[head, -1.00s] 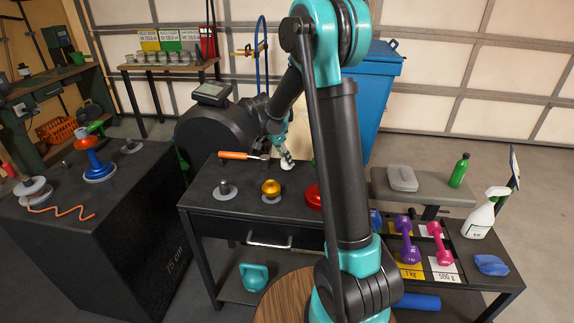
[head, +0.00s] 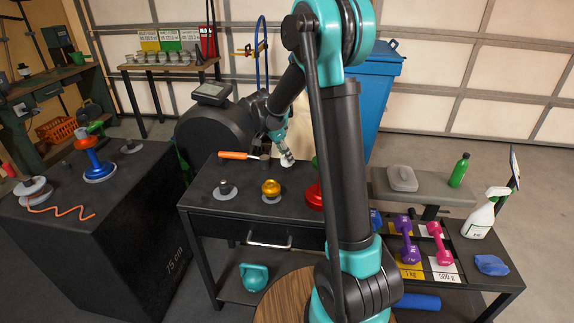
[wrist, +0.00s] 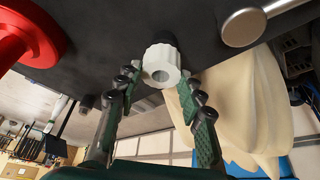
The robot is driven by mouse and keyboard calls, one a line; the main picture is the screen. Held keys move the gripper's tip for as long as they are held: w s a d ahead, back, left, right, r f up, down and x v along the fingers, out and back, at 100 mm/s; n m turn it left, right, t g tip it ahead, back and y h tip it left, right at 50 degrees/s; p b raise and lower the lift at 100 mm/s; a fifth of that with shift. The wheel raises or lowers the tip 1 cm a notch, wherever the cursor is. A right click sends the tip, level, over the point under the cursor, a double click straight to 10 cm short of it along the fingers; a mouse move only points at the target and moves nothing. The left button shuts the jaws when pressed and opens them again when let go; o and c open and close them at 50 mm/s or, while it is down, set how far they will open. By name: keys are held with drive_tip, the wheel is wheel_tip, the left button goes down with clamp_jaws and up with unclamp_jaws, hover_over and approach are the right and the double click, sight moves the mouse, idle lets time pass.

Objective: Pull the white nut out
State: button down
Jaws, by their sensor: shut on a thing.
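The white nut (head: 287,162) is at the back of the dark tabletop in the head view, right at the end of my gripper (head: 285,152). In the wrist view the white nut (wrist: 161,64) is a ribbed ring with a hole facing the camera. It sits between the two green-padded fingertips of my gripper (wrist: 158,82), which is shut on it. A short dark cylinder (wrist: 161,39) shows behind the nut, against the dark surface. I cannot tell whether the nut is still around it.
A red round piece (head: 314,196), a gold knob (head: 271,188) and a dark post on a grey disc (head: 226,190) stand on the tabletop. An orange-handled tool (head: 238,155) lies left of my gripper. A cream bulky shape (wrist: 250,105) is close beside the right finger.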

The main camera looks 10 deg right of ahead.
drive_tip(key=shift+r, duration=1.35)
